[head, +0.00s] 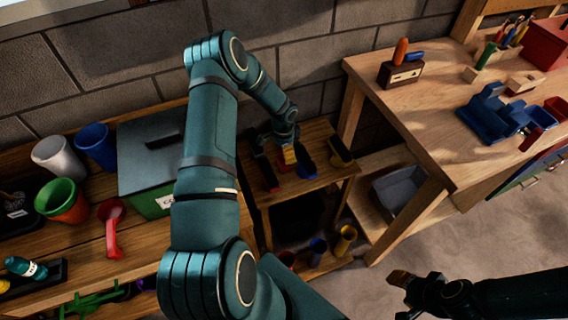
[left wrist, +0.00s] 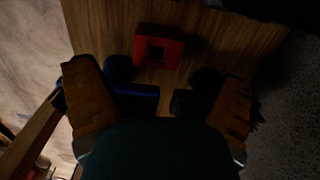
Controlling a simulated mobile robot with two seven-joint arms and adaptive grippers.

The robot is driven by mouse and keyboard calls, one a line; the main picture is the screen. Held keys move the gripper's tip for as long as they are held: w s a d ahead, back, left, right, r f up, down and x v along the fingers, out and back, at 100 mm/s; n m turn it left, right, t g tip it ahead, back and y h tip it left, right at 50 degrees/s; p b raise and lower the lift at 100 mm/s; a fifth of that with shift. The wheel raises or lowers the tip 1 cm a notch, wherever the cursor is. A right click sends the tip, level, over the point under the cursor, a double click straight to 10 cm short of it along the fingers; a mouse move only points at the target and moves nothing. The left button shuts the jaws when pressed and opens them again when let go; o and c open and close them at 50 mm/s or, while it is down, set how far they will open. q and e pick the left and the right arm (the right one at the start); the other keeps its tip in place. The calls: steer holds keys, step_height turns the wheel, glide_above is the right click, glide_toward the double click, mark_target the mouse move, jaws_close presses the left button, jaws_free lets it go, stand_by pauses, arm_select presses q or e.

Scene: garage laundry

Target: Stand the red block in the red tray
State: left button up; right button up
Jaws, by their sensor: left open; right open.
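My left gripper (head: 288,156) is over the top of a small wooden shelf stand, empty as far as I can see. In the left wrist view its two orange-brown fingers stand wide apart (left wrist: 160,105). Beyond them lies a red, square-framed piece (left wrist: 172,47) with a dark recess, which looks like the red tray. In the head view a red piece (head: 266,174) lies left of the gripper. I cannot pick out a separate red block with certainty. My right gripper (head: 400,290) is open at the lower right, over the floor, away from the stand.
A blue piece (head: 306,165) and a yellow one (head: 340,150) lie right of the left gripper. The blue also shows between the fingers (left wrist: 132,95). A green lidded bin (head: 148,165) stands left. A workbench (head: 425,100) with tools and blue parts stands right.

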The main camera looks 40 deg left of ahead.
mark_target(280, 158)
arm_select(q)
step_height(280, 158, down, 5)
steer(key=shift+d+b, duration=0.15)
steer(key=shift+b, duration=0.2)
steer(key=c, duration=1.4)
steer(key=shift+r, duration=0.15)
